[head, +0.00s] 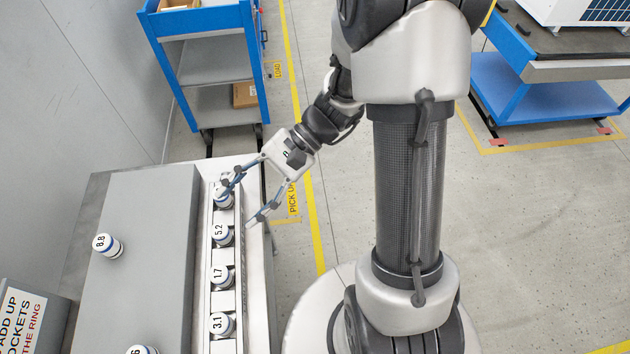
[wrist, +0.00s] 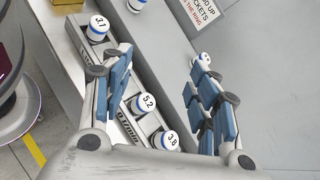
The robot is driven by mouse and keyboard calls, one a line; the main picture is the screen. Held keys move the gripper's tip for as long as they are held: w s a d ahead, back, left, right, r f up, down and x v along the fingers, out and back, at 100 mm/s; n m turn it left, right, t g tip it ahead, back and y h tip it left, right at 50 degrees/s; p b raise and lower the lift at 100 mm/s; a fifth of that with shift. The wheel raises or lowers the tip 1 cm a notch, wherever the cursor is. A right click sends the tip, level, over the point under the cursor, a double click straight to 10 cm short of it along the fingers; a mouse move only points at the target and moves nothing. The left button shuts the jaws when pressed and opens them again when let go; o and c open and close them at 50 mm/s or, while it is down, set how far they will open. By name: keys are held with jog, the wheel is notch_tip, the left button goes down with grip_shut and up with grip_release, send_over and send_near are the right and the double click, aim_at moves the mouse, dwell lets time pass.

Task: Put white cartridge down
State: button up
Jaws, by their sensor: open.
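White cartridges with blue bands and printed numbers stand in a row in a narrow rack (head: 207,275). The cartridge nearest my gripper in the head view (head: 223,199) sits at the rack's far end, partly covered by a finger. It reads 3.8 in the wrist view (wrist: 165,141). Cartridges 5.2 (head: 222,235), 1.7 (head: 221,276) and 3.1 (head: 222,323) stand nearer in the same rack. My gripper (head: 240,207) is open over the far end of the rack. In the wrist view its fingers (wrist: 160,85) are wide apart and hold nothing.
Cartridge 8.8 (head: 107,245) stands on the raised grey bench top (head: 150,215); another cartridge (head: 142,350) is cut off below. A sign (head: 22,322) is at the left. A blue cart (head: 205,60) stands behind, and a blue table (head: 545,100) at the right.

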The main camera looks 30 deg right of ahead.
jog(key=s+d+r+n+t+h, duration=0.6)
jog(key=s+d+r+n+h, duration=0.3)
jog(key=r+h, duration=0.3)
jog(key=shift+s+d+r+n+t, duration=0.25)
jog(key=shift+s+d+n+t, duration=0.15)
jog(key=shift+s+n, duration=0.35)
dwell(0.4)
